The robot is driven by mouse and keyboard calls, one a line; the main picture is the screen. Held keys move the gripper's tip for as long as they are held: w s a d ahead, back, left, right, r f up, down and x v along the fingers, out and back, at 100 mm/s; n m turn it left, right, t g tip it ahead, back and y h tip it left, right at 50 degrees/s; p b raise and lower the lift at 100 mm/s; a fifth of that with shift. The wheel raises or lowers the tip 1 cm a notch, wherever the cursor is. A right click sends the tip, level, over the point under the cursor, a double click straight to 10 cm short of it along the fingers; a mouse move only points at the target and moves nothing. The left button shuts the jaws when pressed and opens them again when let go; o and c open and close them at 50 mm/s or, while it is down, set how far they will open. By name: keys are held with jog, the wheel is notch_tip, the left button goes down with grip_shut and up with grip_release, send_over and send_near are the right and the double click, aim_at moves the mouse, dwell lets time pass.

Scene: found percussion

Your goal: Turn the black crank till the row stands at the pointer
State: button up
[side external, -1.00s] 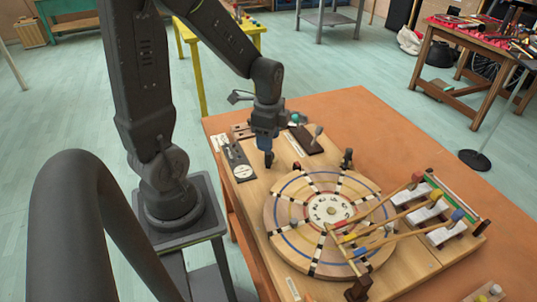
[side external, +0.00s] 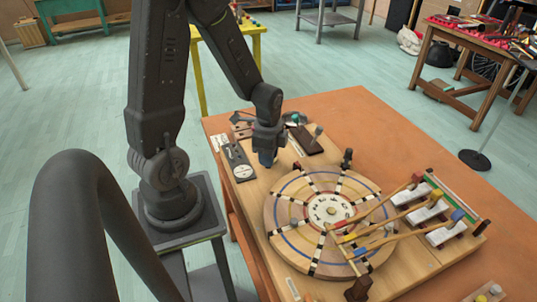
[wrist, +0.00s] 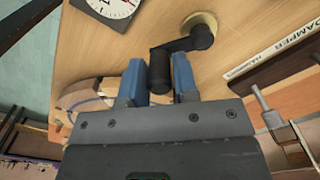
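The black crank (wrist: 183,47) shows in the wrist view, its arm running from a round pale mount to an upright handle. My gripper (wrist: 159,80) has its two blue fingers on either side of that handle, closed against it. In the side view my gripper (side external: 268,160) is low over the board beside the wheel and hides the crank. The round wooden wheel (side external: 283,208) has dark and white spoke rows, a blue ring and a pale lettered centre disc. I cannot make out clearly which mark is the pointer.
Several mallets (side external: 385,222) reach over the wheel's right side from a rack of pale bars (side external: 428,212). A dial plate (side external: 240,170) lies left of my gripper. A strip reading DAMPER (wrist: 270,52) lies beside a dark block. Orange table (side external: 365,115) is bare behind.

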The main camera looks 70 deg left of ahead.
grip_shut()
jog(key=shift+w, duration=0.1)
jog(key=n, duration=0.2)
jog(key=w+n, duration=0.1)
jog(key=shift+w+d+n, duration=0.15)
jog(key=shift+d+n, duration=0.15)
jog(key=shift+n, duration=0.1)
jog(key=n, duration=0.1)
jog(key=w+n, duration=0.1)
jog(key=n, duration=0.2)
jog(key=shift+w, duration=0.35)
jog(key=n, duration=0.1)
jog(key=w+n, duration=0.1)
jog(key=n, duration=0.3)
jog(key=shift+w+a, duration=0.35)
jog(key=shift+a, duration=0.05)
jog(key=shift+w+a+n, duration=0.2)
jog(key=shift+a+n, duration=0.05)
jog(key=shift+n, duration=0.6)
jog(key=shift+w+a+n, duration=0.25)
jog(key=shift+n, duration=0.55)
jog(key=shift+w+a+n, duration=0.2)
jog(key=shift+a+n, duration=0.05)
jog(key=shift+n, duration=0.6)
